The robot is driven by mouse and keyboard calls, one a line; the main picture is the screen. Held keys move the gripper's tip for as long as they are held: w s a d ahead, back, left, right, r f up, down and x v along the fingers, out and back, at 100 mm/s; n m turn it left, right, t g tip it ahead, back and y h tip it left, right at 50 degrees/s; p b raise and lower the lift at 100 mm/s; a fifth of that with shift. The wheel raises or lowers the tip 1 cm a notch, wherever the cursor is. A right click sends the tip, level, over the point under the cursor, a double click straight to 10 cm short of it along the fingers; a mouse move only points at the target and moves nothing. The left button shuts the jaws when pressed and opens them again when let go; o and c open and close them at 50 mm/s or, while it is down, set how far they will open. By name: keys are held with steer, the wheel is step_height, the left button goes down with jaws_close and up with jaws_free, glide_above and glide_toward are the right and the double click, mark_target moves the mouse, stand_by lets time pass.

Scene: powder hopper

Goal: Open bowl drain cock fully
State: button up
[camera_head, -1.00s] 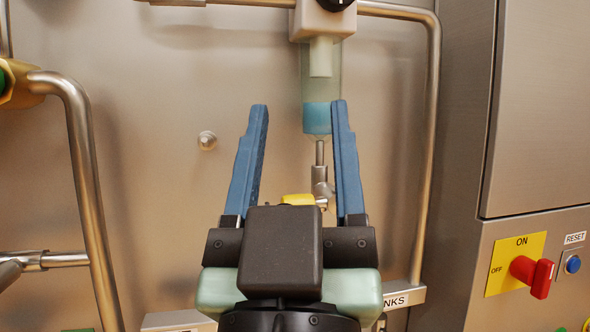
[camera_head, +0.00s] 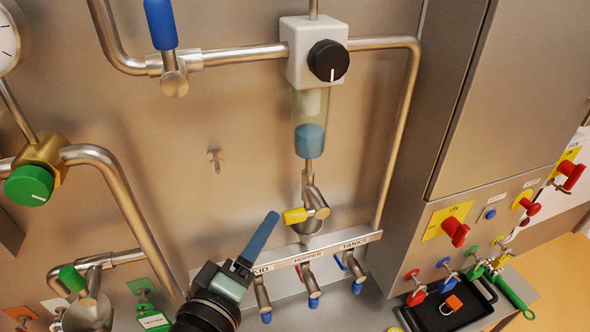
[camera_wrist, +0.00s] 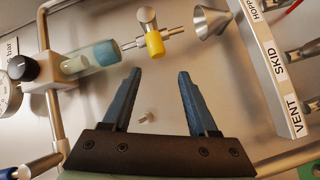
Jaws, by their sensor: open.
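The bowl drain cock hangs under the clear bowl (camera_head: 310,125), which holds blue material. Its short yellow handle (camera_head: 294,215) sticks out to the left, crosswise to the drain pipe. The yellow handle also shows in the wrist view (camera_wrist: 155,43), beyond the fingertips. My gripper (camera_wrist: 160,72) is open and empty, its two blue fingers apart. In the head view my gripper is low, left of and below the cock, with one blue finger (camera_head: 260,238) plainly seen; the other is hidden. Nothing touches the handle.
A funnel (camera_wrist: 211,22) sits below the cock outlet. A labelled rail (camera_head: 315,250) with several small valves runs beneath. The white regulator (camera_head: 300,55) with a black knob is above the bowl. A steel pipe (camera_head: 398,135) drops on the right. A small wall stud (camera_head: 216,157) lies left.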

mark_target(290, 222)
steer(key=s+r+n+g+h+p, duration=0.1)
steer(key=s+n+h+p, duration=0.1)
steer(key=s+n+p, duration=0.35)
steer(key=shift+m, duration=0.45)
steer(key=p+x, duration=0.1)
steer(key=x, duration=0.3)
steer(key=p+x, duration=0.2)
steer(key=x, duration=0.2)
steer(key=p+x, duration=0.1)
steer(key=x, duration=0.3)
steer(key=shift+w+a+f+p, duration=0.15)
steer(key=shift+a+f+p, duration=0.15)
steer(key=shift+p, duration=0.1)
jaws_close()
